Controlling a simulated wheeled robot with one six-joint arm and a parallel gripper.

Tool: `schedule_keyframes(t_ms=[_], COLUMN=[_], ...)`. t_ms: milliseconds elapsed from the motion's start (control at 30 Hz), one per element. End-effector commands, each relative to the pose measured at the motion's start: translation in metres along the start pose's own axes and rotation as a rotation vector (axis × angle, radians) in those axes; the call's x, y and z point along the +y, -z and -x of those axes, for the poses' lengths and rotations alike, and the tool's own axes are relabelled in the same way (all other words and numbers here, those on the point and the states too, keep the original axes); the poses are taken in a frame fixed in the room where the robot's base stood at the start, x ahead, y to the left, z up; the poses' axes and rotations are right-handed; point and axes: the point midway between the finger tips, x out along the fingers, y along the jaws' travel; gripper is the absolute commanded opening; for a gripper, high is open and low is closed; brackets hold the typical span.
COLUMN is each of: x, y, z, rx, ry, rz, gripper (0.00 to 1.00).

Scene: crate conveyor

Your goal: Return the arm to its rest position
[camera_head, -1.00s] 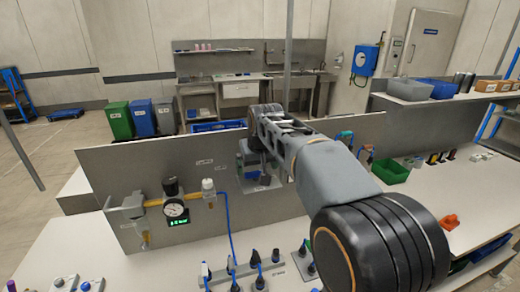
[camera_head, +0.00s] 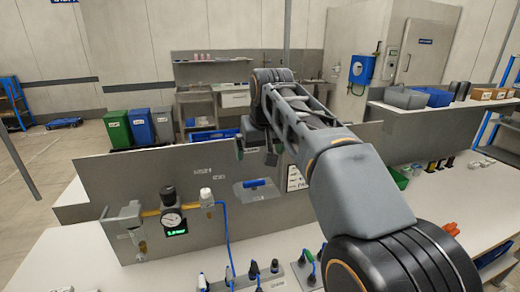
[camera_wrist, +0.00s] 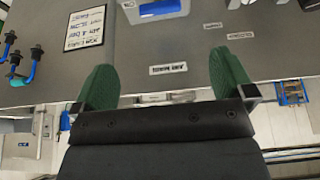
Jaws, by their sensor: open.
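My arm (camera_head: 355,185) reaches from the lower right toward the grey upright panel (camera_head: 110,190) behind the bench. My gripper shows in the wrist view (camera_wrist: 165,85) with two green fingers spread wide apart and nothing between them. In the wrist view it faces the panel, with small labels and a sheet of handwriting on it. In the head view my gripper hangs at the arm's far end, largely hidden by the wrist.
A pressure gauge (camera_head: 171,221) with brass fittings and a blue hose is on the panel. A blue-handled plate (camera_head: 255,187) is beside my wrist. Black plugs (camera_head: 253,268) stand on the white bench. Green, blue and grey bins (camera_head: 139,127) stand behind.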

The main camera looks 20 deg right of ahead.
Motion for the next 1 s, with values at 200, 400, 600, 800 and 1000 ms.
schedule_keyframes(t_ms=[200,400,600,800,1000], x=[0.000,0.000,0.000,-0.001,-0.002], y=[0.000,0.004,-0.031,-0.114,-0.197], z=[0.000,0.000,-0.057,-0.097,-0.124], rx=[0.000,0.023,-0.010,-0.035,-0.048], ry=[0.000,-0.001,-0.004,-0.007,-0.008], rz=[0.000,-0.002,-0.009,-0.013,-0.014], gripper=[1.00,1.00,1.00,1.00,1.00])
